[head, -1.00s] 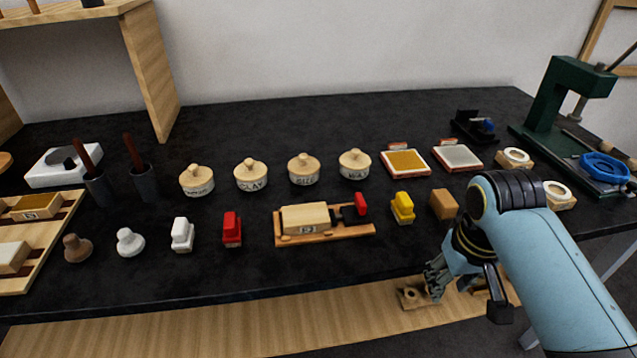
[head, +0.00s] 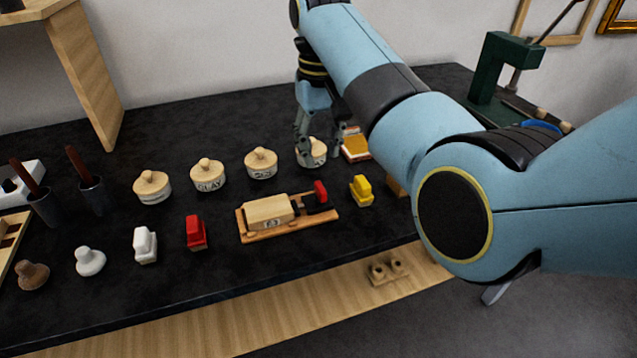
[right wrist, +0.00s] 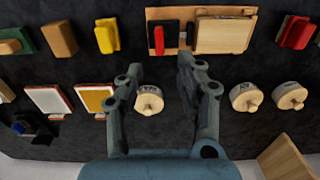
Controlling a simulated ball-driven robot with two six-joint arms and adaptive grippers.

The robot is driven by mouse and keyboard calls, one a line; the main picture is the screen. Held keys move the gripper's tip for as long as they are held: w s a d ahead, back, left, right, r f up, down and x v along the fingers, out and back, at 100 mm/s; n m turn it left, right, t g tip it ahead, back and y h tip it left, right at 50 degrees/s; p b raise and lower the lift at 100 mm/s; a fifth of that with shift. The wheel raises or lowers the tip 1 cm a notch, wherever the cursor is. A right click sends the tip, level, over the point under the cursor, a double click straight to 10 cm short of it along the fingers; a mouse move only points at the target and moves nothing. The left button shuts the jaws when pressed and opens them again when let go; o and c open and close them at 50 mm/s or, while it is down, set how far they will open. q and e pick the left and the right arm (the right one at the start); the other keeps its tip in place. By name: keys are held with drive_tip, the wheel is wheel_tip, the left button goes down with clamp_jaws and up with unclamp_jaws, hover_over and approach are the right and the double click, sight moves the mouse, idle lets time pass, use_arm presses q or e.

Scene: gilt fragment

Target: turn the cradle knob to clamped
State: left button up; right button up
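The cradle (head: 316,215) is a long wooden base on the black table, left of centre below my right arm. It bears a pale wooden block (head: 268,210) with a marked label. The red cradle knob (head: 320,188) sits at its right end on a dark clamp part. In the right wrist view the knob (right wrist: 158,40) stands upright at the left of the block (right wrist: 222,35). My right gripper (head: 321,150) is open and empty, pointing down by the rightmost lidded pot. In the right wrist view its fingers (right wrist: 159,68) are apart, just short of the cradle. My left gripper is out of view.
Several lidded pots (head: 208,174) stand in a row behind the cradle. A yellow stamp-like block (head: 361,190) stands close to its right, a red one (head: 196,233) to its left. A green press (head: 500,70) is at the far right. The strip before the cradle is clear.

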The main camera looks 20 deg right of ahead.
sight(321, 187)
wheel_tip(321, 187, down, 9)
drive_tip(key=shift+f, duration=0.1)
idle(0.3)
clamp_jaws()
